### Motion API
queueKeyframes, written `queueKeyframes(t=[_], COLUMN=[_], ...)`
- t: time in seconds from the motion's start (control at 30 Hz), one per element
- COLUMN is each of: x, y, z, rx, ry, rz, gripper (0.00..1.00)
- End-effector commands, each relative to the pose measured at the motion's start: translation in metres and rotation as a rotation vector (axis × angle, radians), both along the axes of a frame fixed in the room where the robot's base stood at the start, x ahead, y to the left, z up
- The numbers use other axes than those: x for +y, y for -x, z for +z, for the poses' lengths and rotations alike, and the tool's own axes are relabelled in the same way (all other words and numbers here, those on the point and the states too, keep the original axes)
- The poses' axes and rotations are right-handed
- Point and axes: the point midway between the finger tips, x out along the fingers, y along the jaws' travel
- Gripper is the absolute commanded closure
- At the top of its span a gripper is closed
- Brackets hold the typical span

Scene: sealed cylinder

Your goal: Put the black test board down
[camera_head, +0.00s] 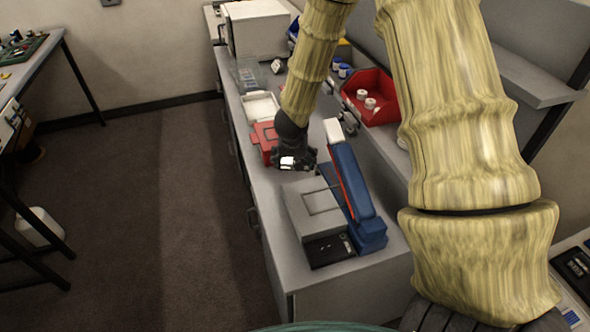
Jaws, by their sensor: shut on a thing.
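My gripper (292,161) is dark with pale fingertips and hangs over the bench, between a red tray and a grey and blue device. It is shut on the black test board, which is hard to tell apart from the dark gripper at this size. Most of the board is hidden by the jaws and wrist. I cannot tell whether its underside touches anything.
The grey bench (262,190) runs from front to back. The red tray (265,137) and a white tray (261,107) lie behind the gripper. The grey device (313,212) with a blue arm (352,180) stands in front. A red bin (371,97) holds white rolls.

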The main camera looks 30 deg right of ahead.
Motion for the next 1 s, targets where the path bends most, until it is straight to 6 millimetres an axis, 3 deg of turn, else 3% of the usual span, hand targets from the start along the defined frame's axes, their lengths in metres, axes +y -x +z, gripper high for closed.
queueKeyframes(t=[0.17,0.5,0.93,0.97,1.0], x=[0.000,0.000,0.000,0.000,0.000], y=[0.000,0.001,0.000,0.000,0.000], z=[-0.006,-0.040,-0.045,-0.045,-0.045], rx=[0.000,0.001,-0.001,-0.001,-0.001], ry=[0.000,-0.001,0.001,0.001,0.001], rz=[-0.001,-0.001,0.000,0.001,0.000], gripper=[0.36,0.36,0.36,0.10,0.02])
